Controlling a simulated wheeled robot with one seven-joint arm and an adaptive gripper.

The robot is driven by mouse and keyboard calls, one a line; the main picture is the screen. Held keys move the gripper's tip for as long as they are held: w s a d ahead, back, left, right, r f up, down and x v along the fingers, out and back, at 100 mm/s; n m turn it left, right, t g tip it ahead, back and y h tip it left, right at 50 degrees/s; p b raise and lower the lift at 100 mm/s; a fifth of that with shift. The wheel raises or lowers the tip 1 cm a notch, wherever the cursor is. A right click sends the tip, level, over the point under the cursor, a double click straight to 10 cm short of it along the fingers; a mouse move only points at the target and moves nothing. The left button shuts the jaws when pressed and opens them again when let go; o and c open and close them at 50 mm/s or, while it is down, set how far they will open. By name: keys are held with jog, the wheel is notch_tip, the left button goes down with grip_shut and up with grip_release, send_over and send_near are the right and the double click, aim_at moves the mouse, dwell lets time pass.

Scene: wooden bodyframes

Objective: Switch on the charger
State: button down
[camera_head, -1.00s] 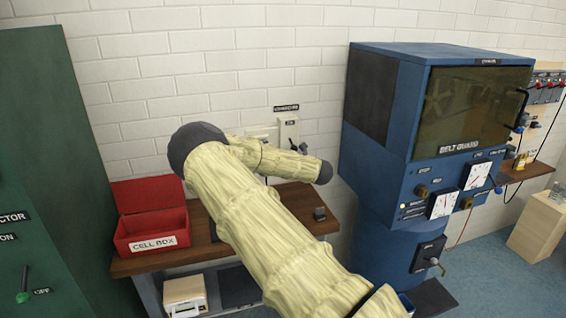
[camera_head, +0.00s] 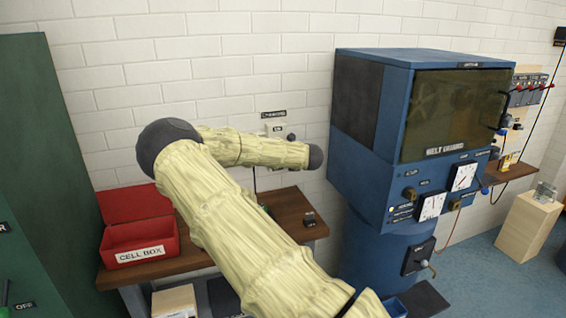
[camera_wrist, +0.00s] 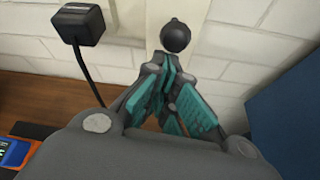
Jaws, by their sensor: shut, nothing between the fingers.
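The charger's pale switch box (camera_head: 276,129) is on the brick wall above the wooden bench, under a dark label. Its lower part is hidden behind my arm. A dark round lever knob (camera_head: 291,137) sticks out at its right side. The knob (camera_wrist: 175,36) also shows in the wrist view, top centre. My gripper (camera_wrist: 168,72), with teal pads, is shut and empty just below the knob in that picture. I cannot tell whether the fingertips touch the lever. My gripper is hidden in the head view. A blue cell (camera_wrist: 12,152) sits in a dark holder at lower left.
A black box on a cable (camera_wrist: 79,24) is left of my gripper. A red cell box (camera_head: 140,240) stands on the bench (camera_head: 285,205). A blue machine (camera_head: 365,140) stands close on the right, a green cabinet (camera_head: 40,150) on the left.

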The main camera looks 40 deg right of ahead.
jog(key=shift+w+d+r+b, duration=0.15)
jog(key=shift+r+b, duration=0.55)
jog(key=shift+r, duration=0.55)
jog(key=shift+w+a+r+b, duration=0.1)
jog(key=shift+r+b, duration=0.55)
jog(key=shift+r, duration=0.55)
jog(key=shift+f, duration=0.2)
jog(key=s+a+r+b, duration=0.2)
jog(key=s+r+b, duration=0.3)
jog(key=s+r, duration=0.1)
jog(key=shift+s+a+r, duration=0.2)
jog(key=shift+s+a, duration=0.2)
